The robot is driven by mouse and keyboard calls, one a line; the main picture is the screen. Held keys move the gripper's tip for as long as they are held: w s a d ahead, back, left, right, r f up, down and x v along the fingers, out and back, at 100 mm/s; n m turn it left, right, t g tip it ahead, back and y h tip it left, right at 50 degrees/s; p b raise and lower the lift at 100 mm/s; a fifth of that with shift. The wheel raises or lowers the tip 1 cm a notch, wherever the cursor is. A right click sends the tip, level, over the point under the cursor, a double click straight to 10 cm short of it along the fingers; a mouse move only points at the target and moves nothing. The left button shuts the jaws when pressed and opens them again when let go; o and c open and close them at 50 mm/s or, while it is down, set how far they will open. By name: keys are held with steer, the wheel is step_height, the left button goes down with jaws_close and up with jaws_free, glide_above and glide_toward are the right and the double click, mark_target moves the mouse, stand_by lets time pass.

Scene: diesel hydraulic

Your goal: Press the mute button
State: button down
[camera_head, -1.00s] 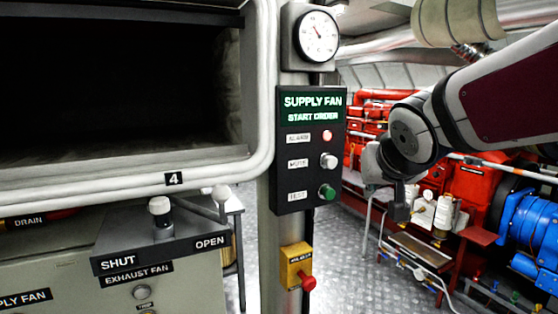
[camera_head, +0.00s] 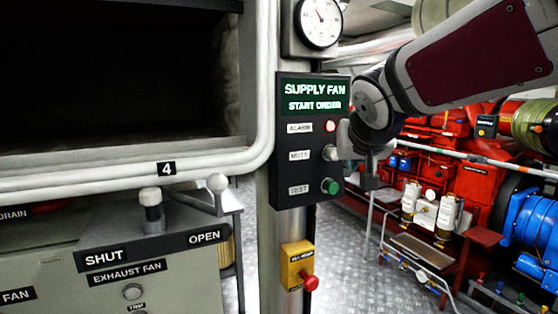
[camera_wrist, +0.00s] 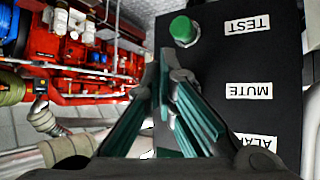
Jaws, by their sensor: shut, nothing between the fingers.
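The black panel (camera_head: 284,135) carries a small pale button (camera_head: 329,153) beside the MUTE label (camera_head: 299,156), between the red alarm lamp (camera_head: 330,126) and the green test button (camera_head: 330,187). My gripper (camera_head: 346,143) is at the panel's right edge, close beside the mute button and partly overlapping it; I cannot tell whether they touch. In the wrist view my gripper (camera_wrist: 170,75) is shut and empty, its fingertips pointing along the panel face. There the MUTE label (camera_wrist: 249,91) appears upside down and the mute button is hidden behind the fingers.
A gauge (camera_head: 320,22) sits above the panel and a yellow box with a red knob (camera_head: 310,283) below it. A lever console (camera_head: 150,240) stands at the lower left. Red and blue machinery (camera_head: 530,230) fills the right side behind my arm.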

steer(key=shift+w+a, duration=0.3)
steer(key=shift+w, duration=0.35)
steer(key=shift+b, duration=0.3)
stand_by(0.7)
steer(key=shift+w+a+b, duration=0.15)
steer(key=shift+w+b, duration=0.15)
steer(key=shift+w, duration=0.1)
steer(key=shift+w+a+b, duration=0.2)
steer(key=shift+w+b, duration=0.15)
steer(key=shift+w, duration=0.1)
stand_by(0.8)
steer(key=shift+s, duration=0.1)
steer(key=shift+s+d, duration=0.35)
steer(key=shift+s, duration=0.4)
steer(key=s, duration=0.1)
steer(key=s+d+p, duration=0.1)
steer(key=s, duration=0.1)
steer(key=s+d+p, duration=0.1)
steer(key=shift+s, duration=0.3)
stand_by(0.3)
